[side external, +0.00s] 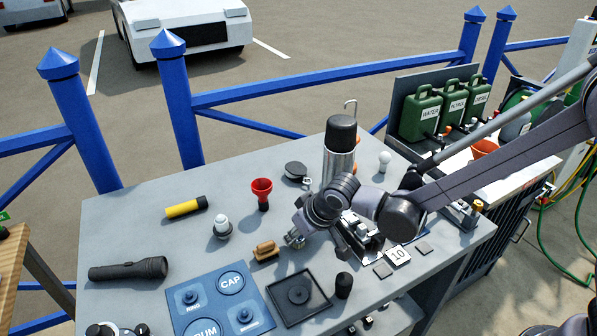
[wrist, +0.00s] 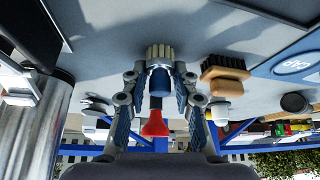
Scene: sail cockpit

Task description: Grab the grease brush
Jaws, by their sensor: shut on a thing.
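The grease brush (wrist: 159,80) has a blue body and a tuft of pale bristles, and it sits between the fingers of my gripper (wrist: 160,71) in the wrist view. My gripper is shut on it. In the side external view my gripper (side external: 297,238) is low over the grey workbench, and my wrist hides most of the brush. I cannot tell whether the bristles touch the bench top.
A wooden block brush (side external: 266,251) lies close to the left of my gripper and also shows in the wrist view (wrist: 224,74). A steel flask (side external: 340,150) and red funnel (side external: 262,190) stand behind. A black square tray (side external: 297,297) lies in front.

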